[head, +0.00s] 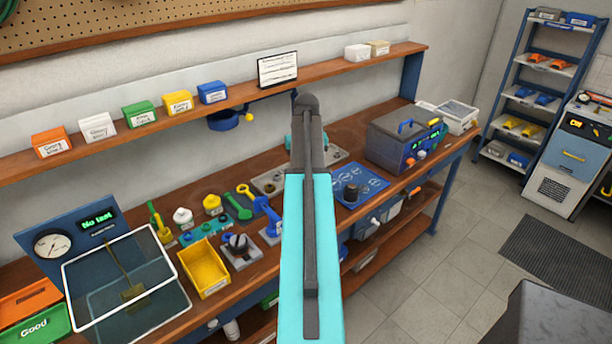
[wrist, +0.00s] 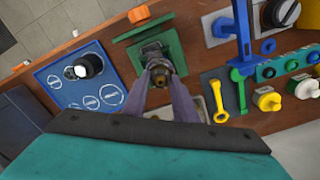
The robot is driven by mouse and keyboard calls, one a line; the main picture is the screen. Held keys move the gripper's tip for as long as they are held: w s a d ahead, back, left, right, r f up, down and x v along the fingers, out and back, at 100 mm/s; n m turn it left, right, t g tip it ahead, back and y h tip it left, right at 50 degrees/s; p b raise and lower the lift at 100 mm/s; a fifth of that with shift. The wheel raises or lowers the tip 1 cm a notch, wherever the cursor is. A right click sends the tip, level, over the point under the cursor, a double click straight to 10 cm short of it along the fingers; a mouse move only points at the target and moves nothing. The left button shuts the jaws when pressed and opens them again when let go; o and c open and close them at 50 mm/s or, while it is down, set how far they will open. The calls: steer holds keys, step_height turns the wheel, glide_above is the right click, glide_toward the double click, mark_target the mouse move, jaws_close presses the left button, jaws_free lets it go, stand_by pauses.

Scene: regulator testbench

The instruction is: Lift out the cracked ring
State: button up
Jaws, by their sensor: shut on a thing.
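In the wrist view, my gripper (wrist: 162,82) points down at a green fixture (wrist: 118,62) on the bench. Its two purple-grey fingers are shut on a small dark part with a brass-coloured middle (wrist: 160,70). The part is at the fixture's near end. I cannot tell whether it is the cracked ring, or whether it is clear of the fixture; no crack shows. In the head view, my arm hides the gripper and most of the fixture.
A blue mat with white circles (head: 375,182) holds a dark cylinder (head: 351,194). A yellow wrench (wrist: 218,100) and a blue tool (wrist: 243,45) are right of the fixture in the wrist view. A yellow bin (head: 205,268), a water tank (head: 150,285) and a grey case (head: 392,138) stand along the bench.

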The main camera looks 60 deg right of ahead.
steer(key=shift+r+p, duration=1.15)
steer(key=shift+r, duration=0.8)
